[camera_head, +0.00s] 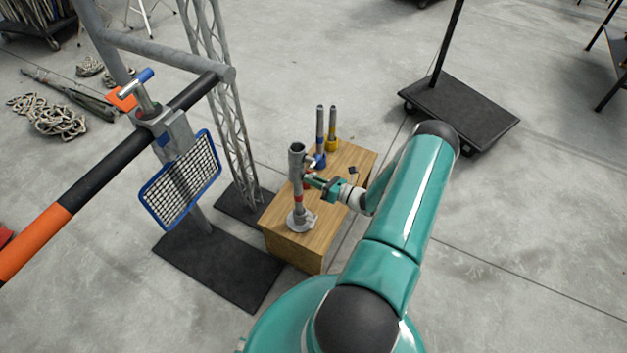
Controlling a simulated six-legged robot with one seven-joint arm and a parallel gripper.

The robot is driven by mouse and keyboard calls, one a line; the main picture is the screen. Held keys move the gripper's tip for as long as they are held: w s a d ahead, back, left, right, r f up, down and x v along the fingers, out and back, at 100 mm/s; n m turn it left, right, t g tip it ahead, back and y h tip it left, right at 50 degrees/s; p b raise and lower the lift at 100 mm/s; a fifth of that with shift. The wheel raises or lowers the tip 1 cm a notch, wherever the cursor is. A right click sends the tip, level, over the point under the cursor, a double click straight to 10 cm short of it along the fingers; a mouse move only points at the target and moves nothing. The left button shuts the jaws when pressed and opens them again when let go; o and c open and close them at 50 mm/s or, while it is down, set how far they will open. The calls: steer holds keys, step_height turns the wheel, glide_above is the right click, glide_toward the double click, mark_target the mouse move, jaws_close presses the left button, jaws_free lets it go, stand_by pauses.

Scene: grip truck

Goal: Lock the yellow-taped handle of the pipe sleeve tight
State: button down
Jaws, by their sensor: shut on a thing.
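A grey upright pipe (297,178) with a round base and a red band stands on a wooden box. My gripper (313,182) is at the right side of this pipe, about mid-height. It is shut on a small part there, which appears to be the pipe sleeve's handle. The fingers mostly hide that part, and I cannot make out its tape colour. Behind stand two thinner rods, one with a blue base (318,160) and one with a yellow base (332,146).
The wooden box (293,247) has a small dark object (353,170) on top. At left are a lattice truss (214,80), a blue-rimmed mesh panel (182,180) and a long black-and-orange bar (100,190). A black wheeled base (460,112) stands at right. The floor at lower right is clear.

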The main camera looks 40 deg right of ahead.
steer(key=m, duration=0.4)
steer(key=shift+d+m, duration=0.1)
steer(key=shift+m, duration=0.2)
steer(key=m, duration=0.4)
steer(key=shift+m, duration=0.3)
steer(key=m, duration=0.4)
steer(key=shift+m, duration=1.8)
steer(key=shift+f, duration=0.1)
steer(key=c, duration=1.2)
jaws_free()
steer(key=v, duration=1.3)
steer(key=shift+s, duration=0.4)
